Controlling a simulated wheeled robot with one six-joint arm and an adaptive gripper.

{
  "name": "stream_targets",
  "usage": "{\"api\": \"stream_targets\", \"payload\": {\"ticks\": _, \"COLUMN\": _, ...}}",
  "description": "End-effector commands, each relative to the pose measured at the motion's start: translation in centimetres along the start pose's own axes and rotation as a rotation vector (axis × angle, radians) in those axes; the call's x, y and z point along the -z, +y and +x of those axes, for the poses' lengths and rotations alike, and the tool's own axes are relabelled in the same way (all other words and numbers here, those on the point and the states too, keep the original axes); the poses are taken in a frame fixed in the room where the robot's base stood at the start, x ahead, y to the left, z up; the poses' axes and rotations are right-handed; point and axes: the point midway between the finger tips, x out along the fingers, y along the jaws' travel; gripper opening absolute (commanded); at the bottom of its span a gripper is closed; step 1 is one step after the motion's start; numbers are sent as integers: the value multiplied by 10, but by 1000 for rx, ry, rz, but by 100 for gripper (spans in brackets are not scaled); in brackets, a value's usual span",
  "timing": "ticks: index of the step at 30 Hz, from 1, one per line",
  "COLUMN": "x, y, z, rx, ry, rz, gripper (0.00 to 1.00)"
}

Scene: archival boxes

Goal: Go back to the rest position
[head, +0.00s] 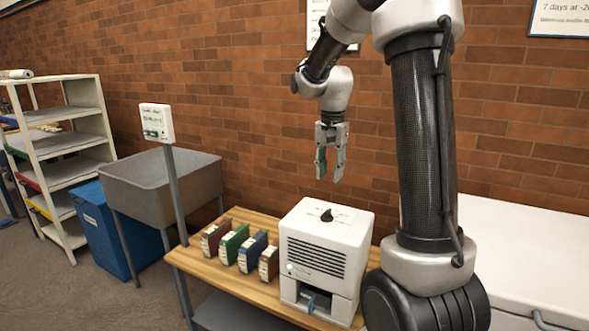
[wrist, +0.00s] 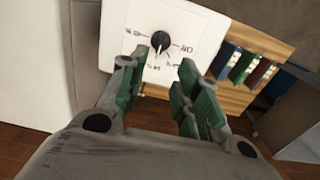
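My gripper (head: 331,152) hangs pointing down above the white machine, in front of the brick wall. Its two fingers with green pads are apart and nothing is between them. It also shows in the wrist view (wrist: 157,88), with the fingers spread over the picture of the machine's top. The white machine (head: 325,225) stands on the wooden table and has a black knob (head: 327,215) on top. In the wrist view the knob (wrist: 160,41) shows a dial with marks around it, too small to read surely. The gripper is clear of the machine.
Several coloured archival boxes (head: 234,244) stand in a row on the wooden table (head: 240,285), left of the machine. A grey sink (head: 165,185), a sign on a post (head: 157,123), a blue bin (head: 108,232) and a white shelf (head: 62,145) stand further left. A white chest (head: 530,250) is at right.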

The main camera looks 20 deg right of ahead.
Motion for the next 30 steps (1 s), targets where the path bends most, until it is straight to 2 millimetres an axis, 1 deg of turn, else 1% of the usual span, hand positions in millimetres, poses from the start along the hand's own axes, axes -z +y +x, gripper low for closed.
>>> {"api": "stream_targets", "payload": {"ticks": 6, "x": 0, "y": 0, "z": 0, "rx": 0, "ry": 0, "rz": -29, "gripper": 32}}
{"api": "stream_targets", "payload": {"ticks": 9, "x": -1, "y": 1, "z": 2, "rx": -1, "ry": -1, "rz": -123, "gripper": 32}}
{"api": "stream_targets", "payload": {"ticks": 11, "x": -10, "y": 10, "z": 13, "rx": -18, "ry": -24, "rz": -213, "gripper": 32}}
{"api": "stream_targets", "payload": {"ticks": 12, "x": -20, "y": 19, "z": 18, "rx": -26, "ry": -37, "rz": -283, "gripper": 32}}
{"api": "stream_targets", "payload": {"ticks": 13, "x": -30, "y": 28, "z": 16, "rx": -26, "ry": -39, "rz": -341, "gripper": 32}}
{"api": "stream_targets", "payload": {"ticks": 15, "x": -50, "y": 44, "z": 8, "rx": -18, "ry": -29, "rz": -445, "gripper": 32}}
{"api": "stream_targets", "payload": {"ticks": 20, "x": -92, "y": 75, "z": -10, "rx": 9, "ry": 14, "rz": -628, "gripper": 32}}
{"api": "stream_targets", "payload": {"ticks": 21, "x": -103, "y": 84, "z": -15, "rx": 17, "ry": 31, "rz": -671, "gripper": 32}}
{"api": "stream_targets", "payload": {"ticks": 27, "x": -161, "y": 129, "z": -33, "rx": 71, "ry": 152, "rz": -843, "gripper": 32}}
{"api": "stream_targets", "payload": {"ticks": 30, "x": -180, "y": 145, "z": -38, "rx": 104, "ry": 219, "rz": -869, "gripper": 32}}
